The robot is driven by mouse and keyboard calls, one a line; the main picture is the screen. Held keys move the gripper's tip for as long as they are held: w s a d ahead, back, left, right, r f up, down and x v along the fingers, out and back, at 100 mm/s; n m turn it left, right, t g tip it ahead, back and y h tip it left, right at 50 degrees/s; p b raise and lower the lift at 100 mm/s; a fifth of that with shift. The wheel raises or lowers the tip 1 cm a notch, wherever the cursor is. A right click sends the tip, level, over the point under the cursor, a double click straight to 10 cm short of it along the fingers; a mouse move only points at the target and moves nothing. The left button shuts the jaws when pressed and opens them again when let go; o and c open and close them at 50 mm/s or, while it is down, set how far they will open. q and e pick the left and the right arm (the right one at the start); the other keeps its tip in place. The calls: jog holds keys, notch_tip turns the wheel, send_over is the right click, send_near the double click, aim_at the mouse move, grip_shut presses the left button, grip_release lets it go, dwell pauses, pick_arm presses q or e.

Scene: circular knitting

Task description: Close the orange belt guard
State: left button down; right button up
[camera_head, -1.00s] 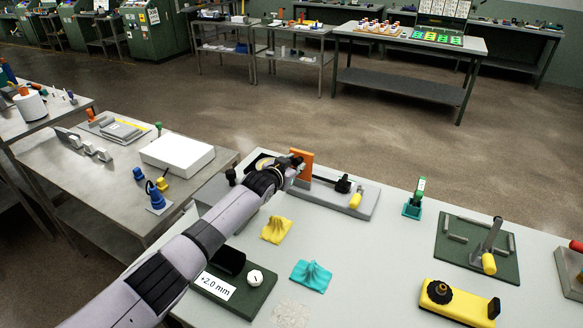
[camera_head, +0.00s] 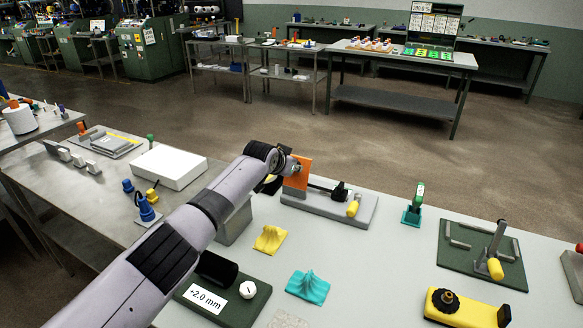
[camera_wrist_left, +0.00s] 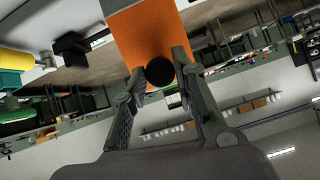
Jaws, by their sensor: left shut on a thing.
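The orange belt guard (camera_head: 299,175) is a flat plate standing upright at the left end of a grey fixture (camera_head: 320,204). In the left wrist view the orange plate (camera_wrist_left: 152,38) fills the upper middle, with a round black knob (camera_wrist_left: 161,71) at its near end. My left gripper (camera_head: 293,168) is at the plate. In the wrist view its fingers (camera_wrist_left: 162,68) are shut on the black knob, one on each side. My forearm and wrist hide part of the fixture's left side. My right gripper is not in view.
The fixture carries a black block (camera_head: 340,191) and a yellow handle (camera_head: 353,208). On the bench nearby are a yellow cloth piece (camera_head: 270,239), a teal one (camera_head: 308,286), a dark green gauge board (camera_head: 247,307) and a green stand (camera_head: 413,208). The bench right of the fixture is partly clear.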

pick_arm(q)
jog(key=c, duration=1.3)
grip_release()
jog(key=v, duration=1.2)
jog(key=shift+c, duration=0.2)
